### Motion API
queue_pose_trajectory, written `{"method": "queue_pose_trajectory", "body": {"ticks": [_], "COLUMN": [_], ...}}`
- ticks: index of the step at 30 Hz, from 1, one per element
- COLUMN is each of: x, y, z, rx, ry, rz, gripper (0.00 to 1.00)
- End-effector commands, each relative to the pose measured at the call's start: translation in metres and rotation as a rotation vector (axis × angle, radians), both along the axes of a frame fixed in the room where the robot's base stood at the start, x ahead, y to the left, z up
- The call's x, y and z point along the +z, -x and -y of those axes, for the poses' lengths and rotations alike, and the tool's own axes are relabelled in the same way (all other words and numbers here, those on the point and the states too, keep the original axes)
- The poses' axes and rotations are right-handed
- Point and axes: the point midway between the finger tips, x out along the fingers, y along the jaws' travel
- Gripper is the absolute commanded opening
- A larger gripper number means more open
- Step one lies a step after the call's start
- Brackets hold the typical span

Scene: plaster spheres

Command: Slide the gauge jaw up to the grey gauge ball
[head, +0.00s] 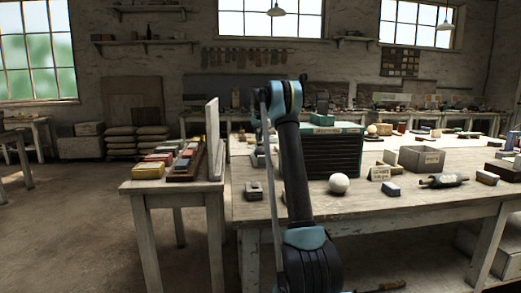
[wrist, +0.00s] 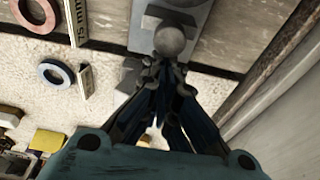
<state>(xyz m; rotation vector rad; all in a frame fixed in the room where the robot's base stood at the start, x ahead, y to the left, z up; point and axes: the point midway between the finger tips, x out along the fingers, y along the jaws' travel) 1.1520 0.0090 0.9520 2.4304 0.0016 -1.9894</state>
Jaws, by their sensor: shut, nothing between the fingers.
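The grey gauge ball (wrist: 170,41) shows at the top of the wrist view, resting against a grey metal gauge (wrist: 198,15). My gripper (wrist: 163,72) is just below the ball in that view, its fingertips together with nothing between them. It looks very close to the ball; I cannot tell whether it touches. A grey block (wrist: 130,75), perhaps the gauge jaw, sits just left of the fingertips, partly hidden by them. In the head view my arm hides the gripper and the ball cannot be made out.
In the head view a white sphere (head: 339,184) and a dark slatted box (head: 334,153) stand on the table right of my arm.

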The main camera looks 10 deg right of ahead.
Motion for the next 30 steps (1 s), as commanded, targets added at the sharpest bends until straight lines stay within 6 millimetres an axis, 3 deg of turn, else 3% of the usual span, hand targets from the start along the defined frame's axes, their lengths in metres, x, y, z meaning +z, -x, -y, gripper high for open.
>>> {"method": "queue_pose_trajectory", "body": {"ticks": [30], "x": [0.0], "y": [0.016], "z": [0.001], "rx": [-0.001], "ry": [0.0], "rz": [0.0], "gripper": [0.0]}}
